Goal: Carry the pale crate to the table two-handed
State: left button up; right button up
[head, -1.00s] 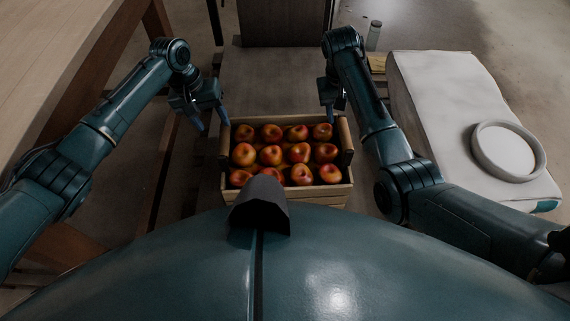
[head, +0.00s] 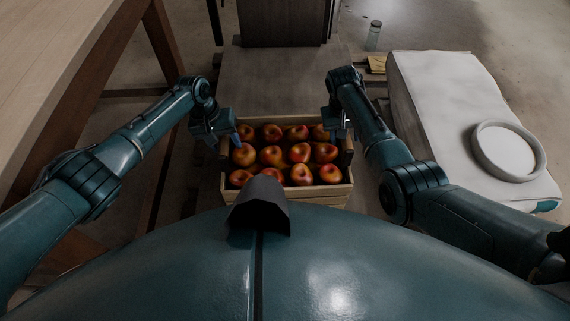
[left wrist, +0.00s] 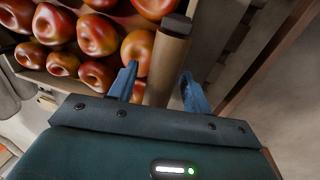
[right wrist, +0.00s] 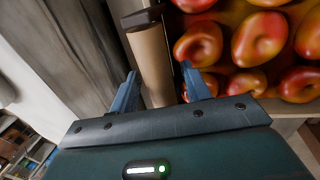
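The pale crate (head: 308,195), a light wooden box full of red and yellow apples (head: 271,155), sits low in front of me. My left gripper (head: 233,137) is at the crate's left side. In the left wrist view its open fingers (left wrist: 158,88) stand on either side of the crate's wooden side bar (left wrist: 167,66). My right gripper (head: 338,132) is at the crate's right side. In the right wrist view its open fingers (right wrist: 162,90) straddle the other side bar (right wrist: 152,62). Neither gripper visibly pinches its bar.
A wooden table (head: 50,70) stands at the left. A white sack (head: 440,90) with a round white dish (head: 508,152) on it lies at the right. A bottle (head: 374,36) stands on the floor behind. A dark flat surface (head: 275,85) lies beyond the crate.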

pick_arm(q)
grip_shut()
pick_arm(e)
grip_shut()
dwell(0.8)
